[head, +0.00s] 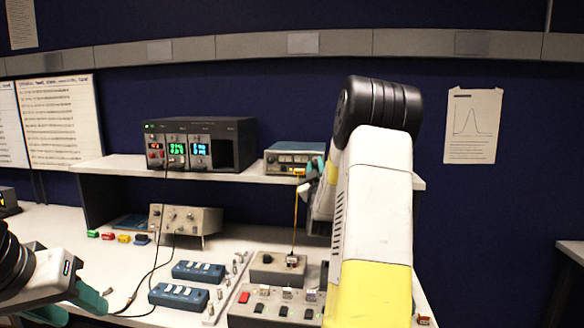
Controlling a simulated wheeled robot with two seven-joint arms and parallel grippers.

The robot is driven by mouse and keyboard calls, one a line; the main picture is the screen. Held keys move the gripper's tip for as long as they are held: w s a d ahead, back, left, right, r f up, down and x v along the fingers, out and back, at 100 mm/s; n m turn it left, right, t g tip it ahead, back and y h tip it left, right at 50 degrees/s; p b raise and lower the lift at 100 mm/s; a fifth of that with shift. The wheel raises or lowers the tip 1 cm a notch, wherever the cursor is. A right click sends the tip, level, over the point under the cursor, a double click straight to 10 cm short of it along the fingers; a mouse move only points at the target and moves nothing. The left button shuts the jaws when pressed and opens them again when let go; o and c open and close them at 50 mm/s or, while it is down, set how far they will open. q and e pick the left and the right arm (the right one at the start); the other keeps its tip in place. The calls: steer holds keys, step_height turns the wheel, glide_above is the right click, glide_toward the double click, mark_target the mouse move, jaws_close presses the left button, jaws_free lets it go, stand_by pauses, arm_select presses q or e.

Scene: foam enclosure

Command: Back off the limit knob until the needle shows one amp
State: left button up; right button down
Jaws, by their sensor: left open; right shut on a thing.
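A small blue-topped instrument (289,154) stands on the shelf, with small fittings on its front. My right gripper (309,180), with teal fingertips, is at the right end of that front. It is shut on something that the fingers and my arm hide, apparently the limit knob. I cannot make out a needle or its reading. A thin yellow lead (295,220) runs from near the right gripper down to a grey box (270,272) on the bench. My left gripper (72,304) is open and empty at the lower left, over the bench's front.
A black rack (246,150) with lit green and blue displays stands on the shelf (130,164). Below are a beige instrument (205,219), two blue switch boxes (198,271) and a grey switch panel (250,318). Black cables cross the bench. My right arm hides the shelf's right part.

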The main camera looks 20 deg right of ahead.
steer(key=n+y, duration=0.1)
steer(key=n, duration=0.3)
steer(key=n+y, duration=0.2)
steer(key=n, duration=0.2)
steer(key=shift+s+d+r+n+g+y, duration=0.1)
steer(key=shift+d+n+g+y, duration=0.05)
steer(key=shift+n+g+y, duration=0.15)
stand_by(0.3)
steer(key=c, duration=1.5)
jaws_free()
steer(key=v, duration=0.8)
